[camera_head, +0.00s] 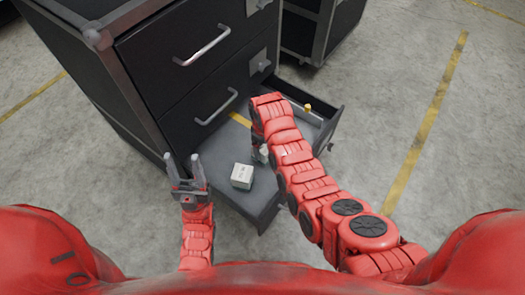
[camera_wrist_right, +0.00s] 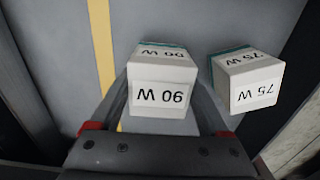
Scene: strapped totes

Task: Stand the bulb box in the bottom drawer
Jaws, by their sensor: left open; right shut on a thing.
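My right gripper (camera_wrist_right: 160,115) is shut on a small white box (camera_wrist_right: 160,95) with a green upper edge, in the right wrist view. Its label is upside down and shows a W and two digits. The arm mostly hides this box in the head view, and I cannot tell if it touches the drawer floor. A second white box (camera_wrist_right: 248,80), marked 75 W, is close beside it; it seems to be the box (camera_head: 242,177) on the floor of the open bottom drawer (camera_head: 222,172). My left gripper (camera_head: 187,172) is open and empty, outside the drawer's left side.
The dark cabinet (camera_head: 160,70) stands behind, with its upper drawers closed. A yellow stripe (camera_wrist_right: 101,45) runs along the drawer floor beside the held box. A small yellow object (camera_head: 308,107) is at the drawer's far right. Concrete floor (camera_head: 400,100) is clear to the right.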

